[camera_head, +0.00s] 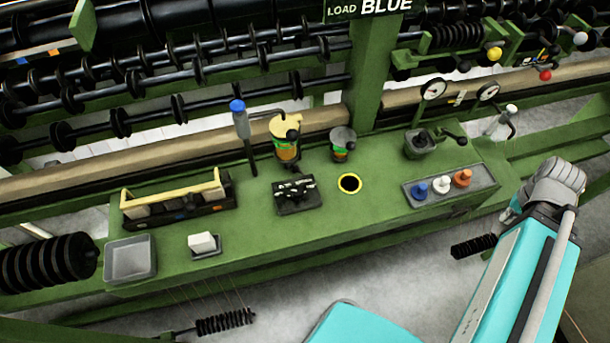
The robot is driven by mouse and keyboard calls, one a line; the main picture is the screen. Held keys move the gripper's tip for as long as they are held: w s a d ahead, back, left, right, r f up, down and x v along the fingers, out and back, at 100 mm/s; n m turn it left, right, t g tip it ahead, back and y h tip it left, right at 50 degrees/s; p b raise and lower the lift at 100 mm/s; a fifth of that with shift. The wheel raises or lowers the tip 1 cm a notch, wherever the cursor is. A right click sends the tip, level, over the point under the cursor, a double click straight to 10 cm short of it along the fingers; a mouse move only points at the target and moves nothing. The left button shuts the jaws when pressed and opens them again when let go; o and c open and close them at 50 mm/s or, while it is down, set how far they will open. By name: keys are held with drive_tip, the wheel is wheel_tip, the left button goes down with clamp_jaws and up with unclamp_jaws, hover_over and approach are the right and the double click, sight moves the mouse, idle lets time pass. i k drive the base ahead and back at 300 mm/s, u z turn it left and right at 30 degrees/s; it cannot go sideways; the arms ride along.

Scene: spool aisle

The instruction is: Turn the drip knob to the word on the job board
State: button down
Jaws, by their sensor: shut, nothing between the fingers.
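The job board (368,8) at the top edge reads "LOAD BLUE"; its upper part is cut off. No knob carries a readable drip label. A yellow-topped cup (286,150) with an orange and green band stands at the back of the green bench, with a black round knob (293,135) at its front. A smaller grey-topped cup (343,152) with a similar band and a dark knob is to its right. Any words around these knobs are too small to read. My gripper is not visible; my arm shows at the lower right, apart from both cups.
The green bench (400,215) holds a blue-topped lever (241,125), a black block (297,208), a yellow-ringed hole (349,183), a tray of coloured pegs (480,190), a grey tray (130,277) and a wooden-handled caddy (180,215). Gauges (433,90) stand behind. The bench's front middle is clear.

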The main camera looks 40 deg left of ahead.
sight(297, 193)
drive_tip(key=u, duration=1.5)
drive_tip(key=k, duration=0.65)
drive_tip(key=u, duration=0.3)
drive_tip(key=i, duration=0.55)
drive_tip(key=u, duration=0.05)
